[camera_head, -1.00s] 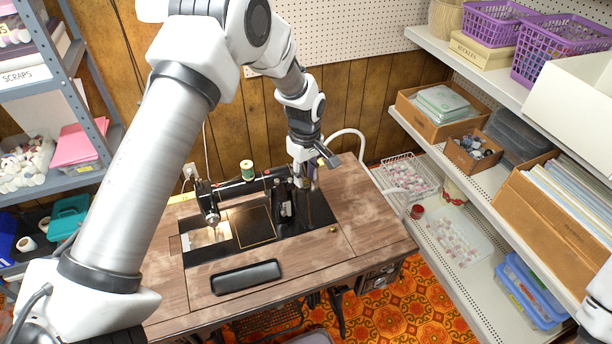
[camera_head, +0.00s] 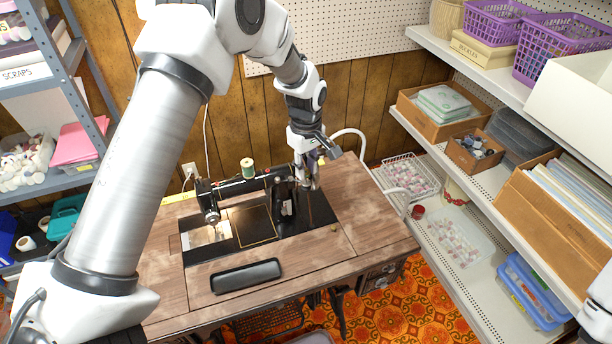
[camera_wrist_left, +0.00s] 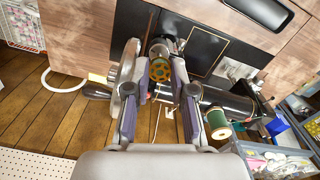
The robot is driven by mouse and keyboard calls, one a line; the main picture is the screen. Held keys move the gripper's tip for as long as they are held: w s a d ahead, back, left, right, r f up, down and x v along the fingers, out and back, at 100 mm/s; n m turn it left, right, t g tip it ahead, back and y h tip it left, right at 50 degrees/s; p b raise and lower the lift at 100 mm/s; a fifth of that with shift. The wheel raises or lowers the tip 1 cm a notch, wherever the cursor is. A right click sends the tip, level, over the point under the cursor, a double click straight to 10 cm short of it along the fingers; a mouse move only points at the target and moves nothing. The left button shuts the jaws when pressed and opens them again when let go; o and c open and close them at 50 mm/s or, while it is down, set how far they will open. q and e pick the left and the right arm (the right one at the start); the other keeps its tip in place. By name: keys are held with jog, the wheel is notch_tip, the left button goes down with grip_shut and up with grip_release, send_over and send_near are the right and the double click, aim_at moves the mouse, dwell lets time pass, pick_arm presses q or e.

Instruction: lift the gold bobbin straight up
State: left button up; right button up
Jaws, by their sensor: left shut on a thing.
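The gold bobbin (camera_wrist_left: 160,71), a small yellow-gold disc with holes, sits between the fingertips of my left gripper in the left wrist view. My left gripper (camera_wrist_left: 161,82) is shut on it, with one finger at each side. In the head view my left gripper (camera_head: 311,180) is at the right end of the black sewing machine (camera_head: 244,187), and the bobbin cannot be made out there. I cannot tell whether the bobbin touches the machine. My right gripper is not in view.
A green thread spool (camera_head: 248,168) stands on top of the machine, left of my gripper; it also shows in the left wrist view (camera_wrist_left: 217,123). A dark oblong case (camera_head: 245,276) lies on the wooden table (camera_head: 345,238). Shelves (camera_head: 490,245) stand at the right.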

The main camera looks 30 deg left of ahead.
pick_arm(q)
jog(key=s+d+r+b, duration=0.1)
jog(key=s+d+r, duration=0.4)
jog(key=s+d, duration=0.6)
jog(key=shift+d+b, duration=0.25)
jog(key=shift+b, duration=0.1)
jog(key=shift+f, duration=0.1)
